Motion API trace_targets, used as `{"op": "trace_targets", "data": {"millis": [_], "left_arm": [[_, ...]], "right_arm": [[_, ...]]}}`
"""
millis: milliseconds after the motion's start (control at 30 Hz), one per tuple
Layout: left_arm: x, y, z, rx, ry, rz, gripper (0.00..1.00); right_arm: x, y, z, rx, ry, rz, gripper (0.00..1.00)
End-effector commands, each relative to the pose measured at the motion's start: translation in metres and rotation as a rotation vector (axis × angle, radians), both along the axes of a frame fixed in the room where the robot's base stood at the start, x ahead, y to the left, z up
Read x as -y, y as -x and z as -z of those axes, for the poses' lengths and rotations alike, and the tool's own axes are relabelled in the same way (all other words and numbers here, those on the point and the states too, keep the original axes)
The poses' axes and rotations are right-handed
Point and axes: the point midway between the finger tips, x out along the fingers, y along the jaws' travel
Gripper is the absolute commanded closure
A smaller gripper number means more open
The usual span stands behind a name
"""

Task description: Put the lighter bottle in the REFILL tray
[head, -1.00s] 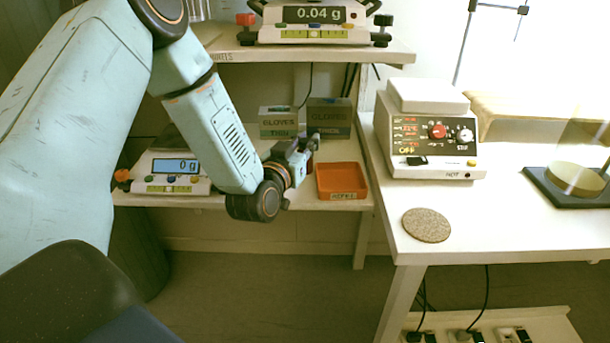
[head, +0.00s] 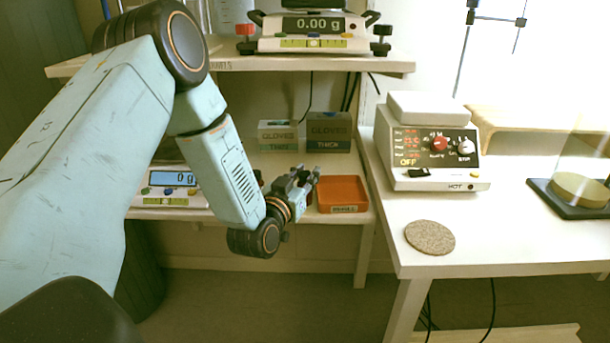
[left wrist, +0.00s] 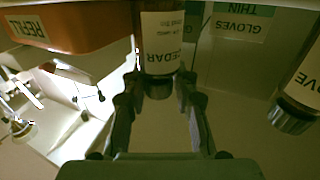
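My left gripper (head: 310,176) is low over the lower shelf, just left of the orange REFILL tray (head: 343,195). In the left wrist view, its fingers (left wrist: 159,88) stand on either side of a brown bottle (left wrist: 163,40) labelled CEDAR. The fingertips are close to the bottle's sides; I cannot tell whether they press on it. The bottle's far end is cut off. A second brown bottle (left wrist: 305,85), its label partly readable as "VE", stands apart at the right. The tray also shows in the left wrist view (left wrist: 75,22). My right gripper is not in view.
A lower balance (head: 172,185) reading 0 g is partly hidden by my arm. An upper balance (head: 315,32) reads 0.00 g. Glove boxes (head: 328,132) stand behind the tray. A hot plate (head: 430,150) and cork mat (head: 430,237) are on the right table.

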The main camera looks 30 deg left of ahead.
Motion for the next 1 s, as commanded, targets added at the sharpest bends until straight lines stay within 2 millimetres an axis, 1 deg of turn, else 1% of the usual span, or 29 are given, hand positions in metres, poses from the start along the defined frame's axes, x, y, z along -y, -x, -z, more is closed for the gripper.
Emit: {"op": "trace_targets", "data": {"millis": [33,167,433,567,667,1000], "left_arm": [[0.000,0.000,0.000,0.000,0.000,0.000,0.65],[0.000,0.000,-0.001,0.000,0.000,0.000,0.54],[0.000,0.000,-0.001,0.000,0.000,0.000,0.54],[0.000,0.001,-0.005,-0.001,0.000,0.000,0.54],[0.002,0.017,-0.005,-0.005,0.002,-0.001,0.54],[0.014,0.085,-0.006,-0.006,0.003,-0.001,0.54]], "right_arm": [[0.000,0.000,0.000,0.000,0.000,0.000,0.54],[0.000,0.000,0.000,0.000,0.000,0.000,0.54],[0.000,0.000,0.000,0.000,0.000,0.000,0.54],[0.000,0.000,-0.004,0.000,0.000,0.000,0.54],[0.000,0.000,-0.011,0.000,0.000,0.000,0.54],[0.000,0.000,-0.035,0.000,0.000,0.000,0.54]]}}
